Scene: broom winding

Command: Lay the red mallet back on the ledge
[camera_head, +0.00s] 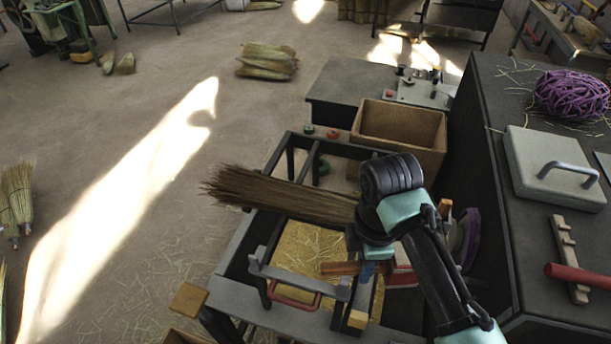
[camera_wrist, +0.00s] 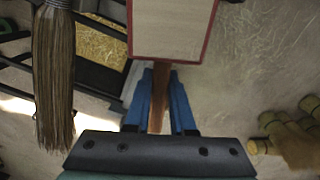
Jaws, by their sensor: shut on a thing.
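The red mallet has a block head with a pale face and red edges (camera_wrist: 172,28) and a brown wooden handle (camera_wrist: 157,112). In the wrist view my gripper (camera_wrist: 163,78) has its blue fingers shut around the handle, with the head just beyond the fingertips. In the head view the handle (camera_head: 339,268) and part of the red head (camera_head: 402,278) show on either side of my gripper (camera_head: 372,268), above the black frame. My arm hides part of the head. A grey ledge-like strip (camera_head: 260,312) runs along the frame's front; whether it is the named ledge is unclear.
A broom bundle (camera_head: 280,195) lies across the frame, close left of my wrist. A cardboard box (camera_head: 400,128) stands behind. Open floor lies left.

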